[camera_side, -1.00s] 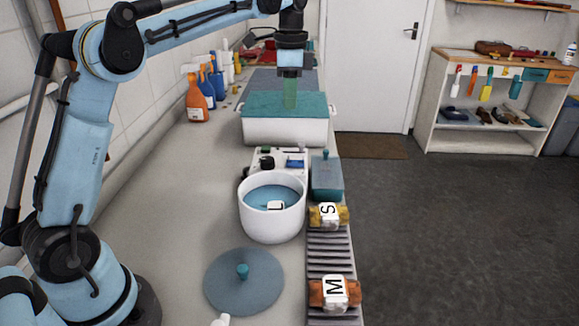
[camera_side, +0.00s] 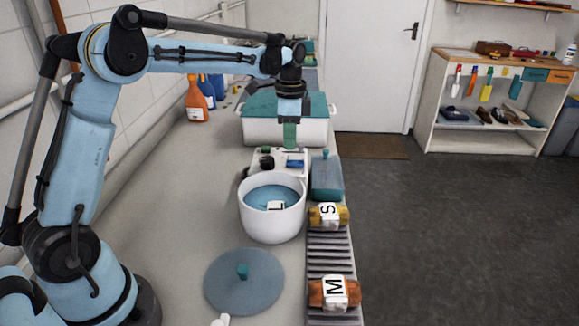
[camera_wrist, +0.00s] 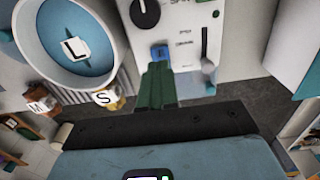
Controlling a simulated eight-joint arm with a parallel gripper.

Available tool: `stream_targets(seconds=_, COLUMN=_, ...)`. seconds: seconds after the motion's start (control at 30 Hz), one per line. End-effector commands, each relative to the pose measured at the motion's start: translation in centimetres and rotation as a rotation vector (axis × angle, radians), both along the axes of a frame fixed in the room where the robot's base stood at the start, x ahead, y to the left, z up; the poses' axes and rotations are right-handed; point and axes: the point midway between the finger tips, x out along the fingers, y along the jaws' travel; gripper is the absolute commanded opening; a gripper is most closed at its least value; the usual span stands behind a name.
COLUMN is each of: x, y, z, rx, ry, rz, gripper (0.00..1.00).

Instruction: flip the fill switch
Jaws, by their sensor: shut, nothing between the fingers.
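The white control panel (camera_side: 280,158) stands just behind the white tub. In the wrist view the panel (camera_wrist: 190,75) carries a blue switch (camera_wrist: 160,52), a black knob (camera_wrist: 145,12) and a lever (camera_wrist: 206,45) at the right. Small labels beside the blue switch are hard to read. My gripper (camera_side: 290,146) points down over the panel with its green fingers shut and empty. In the wrist view my gripper's fingertips (camera_wrist: 158,68) appear right beside the blue switch and hide its lower edge; I cannot tell whether they touch it.
The white tub (camera_side: 272,220) holds blue water and a block marked L (camera_side: 276,206). A teal-lidded box (camera_side: 285,132) stands behind the panel, a teal container (camera_side: 327,178) to its right. Blocks marked S (camera_side: 328,215) and M (camera_side: 334,291) rest on a ribbed rack. A round lid (camera_side: 243,283) lies in front.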

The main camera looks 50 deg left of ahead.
Motion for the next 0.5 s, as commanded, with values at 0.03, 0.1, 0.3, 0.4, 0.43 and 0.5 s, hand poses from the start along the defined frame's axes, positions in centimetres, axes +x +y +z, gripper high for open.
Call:
stream_targets(seconds=0.03, x=0.0, y=0.0, z=-0.8, rx=0.0, ry=0.0, rz=0.0, gripper=0.0)
stream_targets(seconds=0.1, x=0.0, y=0.0, z=-1.8, rx=-0.001, ry=-0.001, rz=0.0, gripper=0.0)
stream_targets(seconds=0.3, x=0.0, y=0.0, z=-3.4, rx=-0.001, ry=-0.002, rz=0.0, gripper=0.0)
stream_targets(seconds=0.4, x=0.0, y=0.0, z=-3.7, rx=-0.001, ry=-0.002, rz=0.0, gripper=0.0)
stream_targets(seconds=0.43, x=0.0, y=0.0, z=-3.8, rx=-0.001, ry=-0.002, rz=0.0, gripper=0.0)
stream_targets(seconds=0.5, x=0.0, y=0.0, z=-3.8, rx=-0.001, ry=-0.002, rz=0.0, gripper=0.0)
